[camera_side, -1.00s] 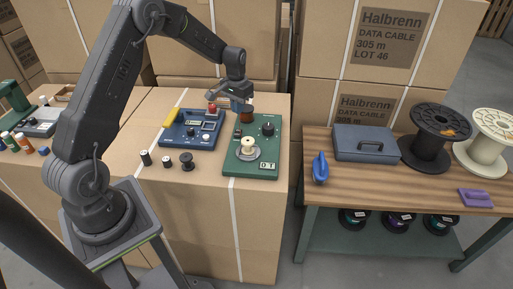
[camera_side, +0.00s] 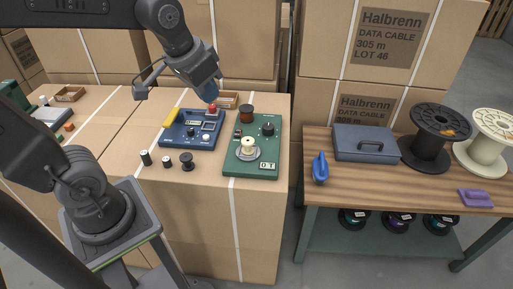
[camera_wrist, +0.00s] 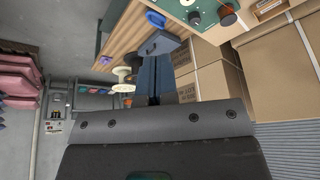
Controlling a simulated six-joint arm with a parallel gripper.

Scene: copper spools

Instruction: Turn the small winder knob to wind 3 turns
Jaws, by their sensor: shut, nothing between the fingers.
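The small winder is a green panel (camera_side: 238,168) on the cardboard box top. It carries a black knob (camera_side: 268,130), a cream spool (camera_side: 248,148) on a round plate, a copper-coloured spool (camera_side: 246,112) at the back and a small counter (camera_side: 267,166), whose digits I cannot read surely. In the wrist view a black knob (camera_wrist: 228,13) shows at the top, on the green panel (camera_wrist: 204,10). My gripper (camera_side: 213,97) is shut and empty, above the back of the blue device and left of the winder. Its blue fingers (camera_wrist: 153,75) lie together in the wrist view. It is apart from the knob.
A blue device (camera_side: 178,138) with a red button (camera_side: 212,109) stands left of the winder. Several small spools, including a dark one (camera_side: 186,161), stand in front of it. The wooden table (camera_side: 400,190) at right holds a grey-blue case (camera_side: 365,143) and a black reel (camera_side: 434,135).

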